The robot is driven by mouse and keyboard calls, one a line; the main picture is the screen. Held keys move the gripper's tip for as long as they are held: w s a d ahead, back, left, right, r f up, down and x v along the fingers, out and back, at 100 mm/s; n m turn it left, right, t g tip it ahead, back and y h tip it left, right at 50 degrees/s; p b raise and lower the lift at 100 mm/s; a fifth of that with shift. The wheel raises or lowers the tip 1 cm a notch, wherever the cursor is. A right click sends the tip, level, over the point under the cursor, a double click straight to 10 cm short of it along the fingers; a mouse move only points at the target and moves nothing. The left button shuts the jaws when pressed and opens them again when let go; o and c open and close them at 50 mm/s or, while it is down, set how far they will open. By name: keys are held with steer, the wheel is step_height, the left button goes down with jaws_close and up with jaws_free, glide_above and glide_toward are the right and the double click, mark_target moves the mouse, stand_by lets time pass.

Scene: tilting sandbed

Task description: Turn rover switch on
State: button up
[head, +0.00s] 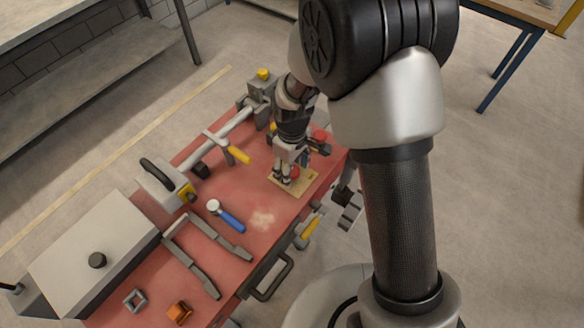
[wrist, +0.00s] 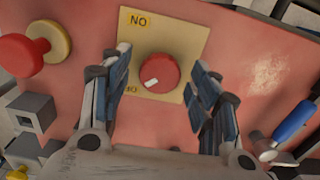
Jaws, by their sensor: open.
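The switch is a round red knob (wrist: 159,73) with a white pointer mark, on a yellow plate (wrist: 193,25). In the wrist view the plate reads "NO" upside down or right way up at the top left, and a partly hidden label sits at the lower left. The white mark is on the knob's lower left side. My gripper (wrist: 160,92) is open, with one finger on each side of the knob and gaps between. In the head view my gripper (head: 284,181) is over the plate (head: 305,184), and the knob (head: 294,172) is partly hidden behind the fingers.
The red bench top (head: 262,190) holds a blue-handled tool (head: 231,219), grey rails (head: 190,262), an orange block (head: 179,312) and a grey box (head: 95,255). A red and yellow knob-like part (wrist: 25,52) stands left in the wrist view. Sand (wrist: 268,75) lies right of the plate.

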steer(key=c, duration=1.1)
steer(key=shift+m, duration=0.3)
steer(key=m+p, duration=0.1)
steer(key=m, duration=0.3)
steer(key=shift+r, duration=0.1)
steer(key=m+p, duration=0.1)
steer(key=m, duration=0.8)
steer(key=shift+p, duration=0.3)
steer(key=shift+m, duration=2.1)
